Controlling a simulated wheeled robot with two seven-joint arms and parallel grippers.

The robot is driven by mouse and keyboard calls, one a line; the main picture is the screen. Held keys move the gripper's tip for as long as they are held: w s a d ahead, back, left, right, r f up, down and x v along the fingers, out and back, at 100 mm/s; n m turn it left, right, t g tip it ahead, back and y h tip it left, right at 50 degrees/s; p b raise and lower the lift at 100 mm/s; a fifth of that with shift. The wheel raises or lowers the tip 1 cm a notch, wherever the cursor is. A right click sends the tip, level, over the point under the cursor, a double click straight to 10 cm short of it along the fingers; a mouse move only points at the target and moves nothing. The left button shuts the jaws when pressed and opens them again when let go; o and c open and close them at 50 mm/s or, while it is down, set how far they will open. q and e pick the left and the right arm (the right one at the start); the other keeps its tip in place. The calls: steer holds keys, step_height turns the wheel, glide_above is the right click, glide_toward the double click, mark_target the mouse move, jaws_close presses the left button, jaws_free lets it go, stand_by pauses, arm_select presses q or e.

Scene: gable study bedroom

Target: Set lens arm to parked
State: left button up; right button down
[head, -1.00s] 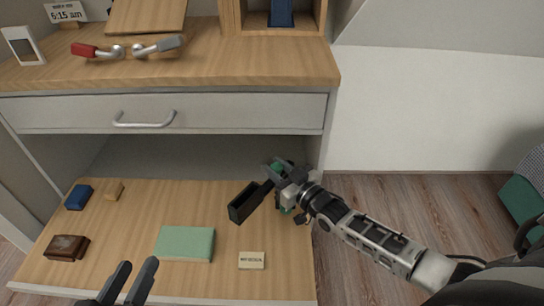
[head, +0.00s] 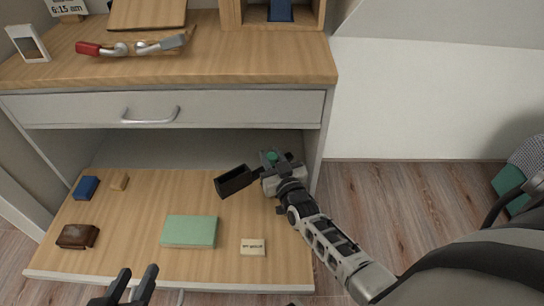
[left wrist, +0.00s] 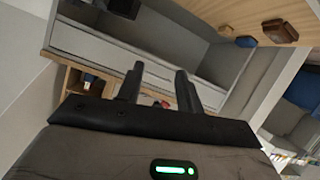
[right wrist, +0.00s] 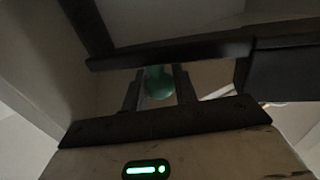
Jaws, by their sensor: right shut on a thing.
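A black, open-topped box-shaped piece (head: 235,181) is beside my right gripper, above the low wooden shelf. It appears to belong to the lens arm; I cannot tell its exact form. My right gripper (head: 272,168) is shut on a green round knob (right wrist: 158,82), which shows between its fingers in the right wrist view. In that view a dark bar (right wrist: 170,53) runs beyond the fingers to a dark block (right wrist: 285,73) at right. The lens arm's base is hidden. My left gripper (head: 132,284) is open and empty at the shelf's front edge.
On the low shelf (head: 130,225) lie a green book (head: 190,231), a cream label card (head: 252,247), a brown wallet (head: 77,236), a blue block (head: 86,187) and a small wooden block (head: 119,182). A drawer (head: 220,109) with a handle is above.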

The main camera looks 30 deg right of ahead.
steer(key=c, duration=1.1)
jaws_free()
steer(key=shift+s+a, duration=0.1)
steer(key=shift+s, duration=0.35)
arm_select(q)
steer(key=shift+a+f+g+y+p, duration=0.35)
steer(key=shift+f+g+p, duration=0.25)
steer(key=shift+p, duration=0.45)
steer(key=shift+a+f+g+y+p, duration=0.3)
steer(key=shift+f+g+y+p, duration=0.1)
steer(key=shift+f+p, duration=0.55)
arm_select(e)
steer(key=shift+s+a, duration=0.3)
steer(key=shift+s, duration=2.15)
steer(key=shift+s+a, duration=0.35)
steer(key=shift+s, duration=2.15)
steer(key=shift+s+a, duration=0.3)
steer(key=shift+s, duration=2.15)
arm_select(q)
steer(key=shift+r, duration=0.2)
